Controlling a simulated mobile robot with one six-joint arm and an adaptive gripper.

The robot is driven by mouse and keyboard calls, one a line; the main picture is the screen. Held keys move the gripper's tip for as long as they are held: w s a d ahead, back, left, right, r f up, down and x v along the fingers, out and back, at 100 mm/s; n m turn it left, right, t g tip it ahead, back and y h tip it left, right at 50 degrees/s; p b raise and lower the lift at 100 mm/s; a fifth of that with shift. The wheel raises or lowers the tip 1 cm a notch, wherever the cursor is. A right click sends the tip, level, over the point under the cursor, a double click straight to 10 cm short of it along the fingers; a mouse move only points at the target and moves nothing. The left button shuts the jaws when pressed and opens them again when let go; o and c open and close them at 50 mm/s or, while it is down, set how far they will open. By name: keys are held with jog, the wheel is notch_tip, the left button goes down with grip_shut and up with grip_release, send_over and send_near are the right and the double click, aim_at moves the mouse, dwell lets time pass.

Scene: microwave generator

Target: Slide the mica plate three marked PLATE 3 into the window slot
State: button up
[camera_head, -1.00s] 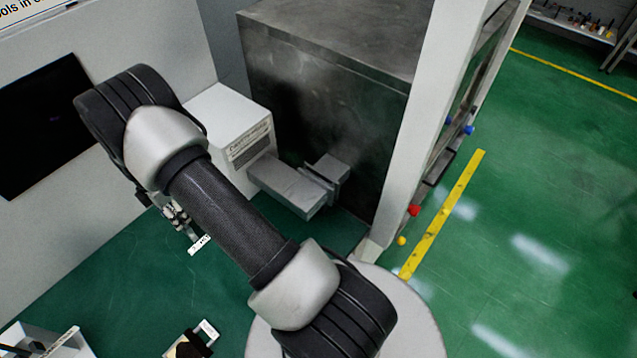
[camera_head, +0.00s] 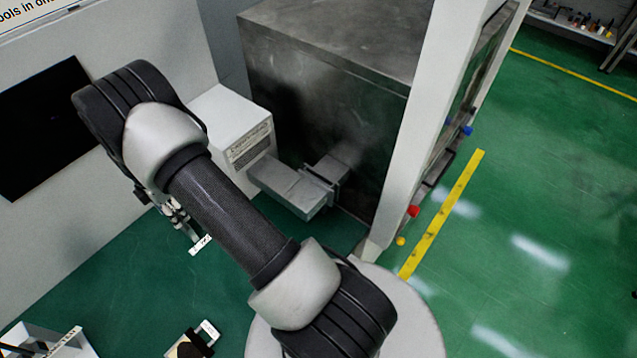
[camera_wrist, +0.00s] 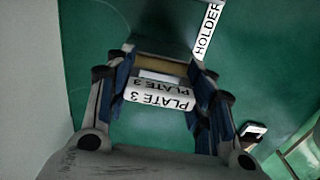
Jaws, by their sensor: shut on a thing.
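The mica plate (camera_wrist: 160,98) shows in the wrist view between the two fingers, with white labels reading PLATE 3. My gripper (camera_wrist: 160,84) is shut on it. In the head view my gripper (camera_head: 180,215) is small and partly hidden by my arm. A small white label (camera_head: 200,244) shows just below it there. The grey metal duct (camera_head: 290,186) runs between the white box and the dark metal cabinet. A narrow gap between flanges (camera_head: 322,178) shows along it; I cannot tell for sure that this is the window slot. My gripper is to the left of the duct, apart from it.
A white box (camera_head: 232,125) stands beside the dark metal cabinet (camera_head: 320,90). A white strip marked HOLDER (camera_wrist: 207,30) lies ahead in the wrist view. A white-edged tray (camera_head: 45,342) and a small dark-and-white item (camera_head: 192,342) lie near the bottom. Green surface between is clear.

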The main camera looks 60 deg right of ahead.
jog(key=shift+r+p, duration=1.05)
jog(key=shift+r, duration=1.15)
